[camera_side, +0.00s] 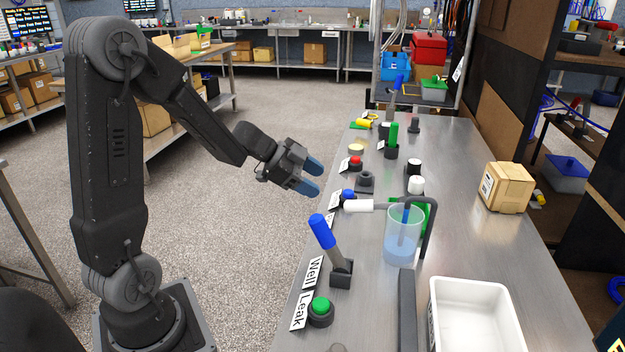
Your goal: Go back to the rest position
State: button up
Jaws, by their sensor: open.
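My gripper (312,176) is open and empty, with its blue fingertips apart. It hangs in the air at the left edge of the metal workbench (460,180), pointing right and slightly down. The fingers appear apart from the bench items. Nearest in the picture are a red button (355,163), a blue button (348,195) and a small black holder (366,180). No tubing is between the fingers.
A clear cup (402,236) of bluish liquid stands beside a white-tipped horizontal bar (358,206). A blue-handled lever (323,232), green button (320,308) and white tray (474,318) are nearer. A cardboard box (506,187) sits right. Open floor (230,240) lies left of the bench.

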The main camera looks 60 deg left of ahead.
jog(key=s+d+r+g, duration=0.1)
jog(key=s+d+r, duration=0.1)
jog(key=d, duration=0.2)
jog(key=s+d+r+n+g, duration=0.1)
jog(key=s+d+r, duration=0.1)
jog(key=s+d, duration=0.1)
jog(key=s+d+r+n+g, duration=0.1)
jog(key=s+d+r, duration=0.1)
jog(key=d, duration=0.3)
jog(key=shift+s+d+g, duration=0.3)
jog(key=shift+d+g, duration=0.1)
jog(key=s+d+r+n+y, duration=0.1)
jog(key=s+n+y, duration=0.4)
jog(key=s, duration=0.7)
jog(key=r+n, duration=0.1)
jog(key=n, duration=0.1)
jog(key=shift+s+d+n+y, duration=0.15)
jog(key=shift+d+n+y, duration=0.15)
jog(key=shift+n, duration=0.1)
